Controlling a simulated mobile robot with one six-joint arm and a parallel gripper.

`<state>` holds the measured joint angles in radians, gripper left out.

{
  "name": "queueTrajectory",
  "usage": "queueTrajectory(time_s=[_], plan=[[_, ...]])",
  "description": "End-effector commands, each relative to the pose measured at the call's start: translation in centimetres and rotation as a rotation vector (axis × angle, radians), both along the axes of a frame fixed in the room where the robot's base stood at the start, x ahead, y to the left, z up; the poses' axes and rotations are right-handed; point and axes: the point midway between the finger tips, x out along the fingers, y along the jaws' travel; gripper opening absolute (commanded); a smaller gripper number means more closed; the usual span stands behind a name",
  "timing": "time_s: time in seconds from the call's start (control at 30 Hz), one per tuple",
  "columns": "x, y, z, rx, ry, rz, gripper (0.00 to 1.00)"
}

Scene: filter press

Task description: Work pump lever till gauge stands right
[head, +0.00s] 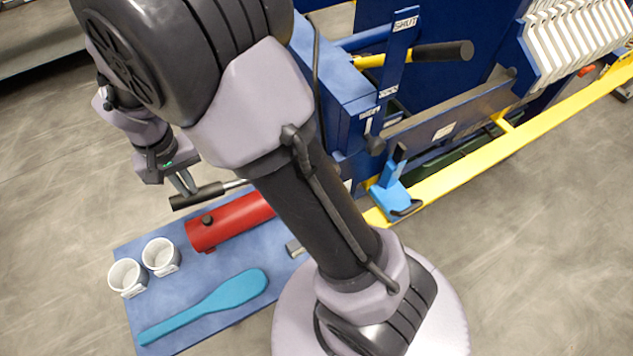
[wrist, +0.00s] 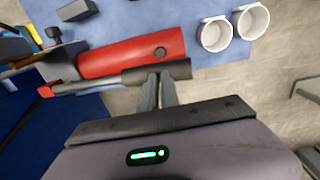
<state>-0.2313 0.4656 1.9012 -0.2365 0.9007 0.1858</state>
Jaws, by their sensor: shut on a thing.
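The pump lever is a thin metal rod with a dark grip (head: 198,195). It lies above and alongside a red pump cylinder (head: 235,218) on a blue board. My gripper (head: 187,184) is shut on the dark grip. In the wrist view the two fingertips (wrist: 158,78) close on the grip (wrist: 181,69), near its outer end. The red cylinder (wrist: 125,54) is just beyond it, apart from the fingers. My arm hides part of the area right of the pump in the head view. No gauge face can be made out in either view.
Two white cups (head: 161,256) and a turquoise paddle (head: 212,304) lie on the blue board (head: 150,312). The blue press frame (head: 340,80) with a yellow rail (head: 490,150) and white plates (head: 575,42) stands right. The grey floor at left is clear.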

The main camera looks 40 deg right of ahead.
Motion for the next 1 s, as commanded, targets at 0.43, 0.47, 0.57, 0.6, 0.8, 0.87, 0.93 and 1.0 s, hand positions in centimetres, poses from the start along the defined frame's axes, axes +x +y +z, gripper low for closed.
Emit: queueTrajectory(time_s=[0.43, 0.47, 0.57, 0.6, 0.8, 0.87, 0.93, 1.0], plan=[[0.0, 0.3, -2.5, -0.001, 0.003, -0.001, 0.0], [0.0, 0.2, -1.6, -0.002, 0.002, -0.002, 0.0], [-0.1, -0.2, 2.0, -0.002, 0.001, -0.001, 0.0], [-0.1, -0.4, 3.6, -0.001, 0.0, -0.001, 0.0], [-0.3, -1.0, 6.2, -0.002, 0.002, 0.0, 0.0], [-0.2, -1.0, 5.9, -0.002, 0.002, 0.0, 0.0], [-0.2, -1.0, 5.8, -0.002, 0.002, 0.0, 0.0], [-0.2, -1.0, 5.6, -0.002, 0.002, 0.0, 0.0]])
